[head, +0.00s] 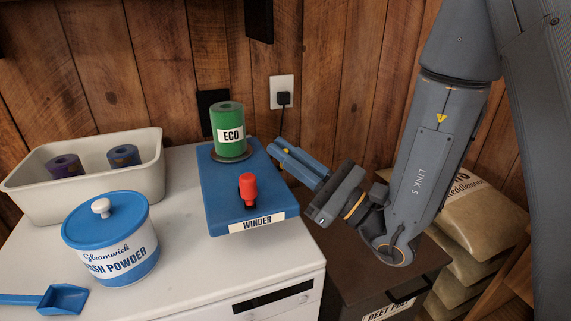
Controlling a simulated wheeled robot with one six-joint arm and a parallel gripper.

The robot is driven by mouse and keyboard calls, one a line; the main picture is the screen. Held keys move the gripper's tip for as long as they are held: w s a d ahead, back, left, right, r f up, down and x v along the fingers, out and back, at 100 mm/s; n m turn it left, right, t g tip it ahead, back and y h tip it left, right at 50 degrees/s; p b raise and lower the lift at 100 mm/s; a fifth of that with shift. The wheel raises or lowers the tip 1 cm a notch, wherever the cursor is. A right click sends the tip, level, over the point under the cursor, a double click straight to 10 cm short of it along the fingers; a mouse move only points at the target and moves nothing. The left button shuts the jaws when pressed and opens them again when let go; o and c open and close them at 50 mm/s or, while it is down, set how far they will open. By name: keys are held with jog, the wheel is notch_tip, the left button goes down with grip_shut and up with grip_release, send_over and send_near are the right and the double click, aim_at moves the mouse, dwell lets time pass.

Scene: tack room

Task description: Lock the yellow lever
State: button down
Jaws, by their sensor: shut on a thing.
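I see no yellow lever in the head view. The blue box labelled WINDER (222,188) lies on the white top, with a red knob (248,186) standing near its front. A green cylinder labelled ECO (228,128) stands upright on a round base at its back. My gripper (279,147) has blue fingers that point up and left, at the right back edge of the winder. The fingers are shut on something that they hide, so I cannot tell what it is. The red knob stands apart from the gripper.
A blue-lidded wash powder tub (110,247), a blue scoop (58,299) and a cream bin (95,190) with two rolls stand on the left. A dark bin (350,277) and stacked sacks (480,215) are on the right. A socket with a plug (283,98) is behind.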

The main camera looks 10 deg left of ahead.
jog(key=shift+s+d+f+n+y+b, duration=0.15)
jog(key=shift+n+y+b, duration=0.5)
jog(key=shift+b, duration=0.9)
jog(key=c, duration=1.9)
grip_release()
jog(key=shift+o, duration=0.2)
jog(key=shift+r+m+h+p, duration=0.25)
jog(key=shift+m+h+p, duration=0.2)
jog(key=shift+p, duration=1)
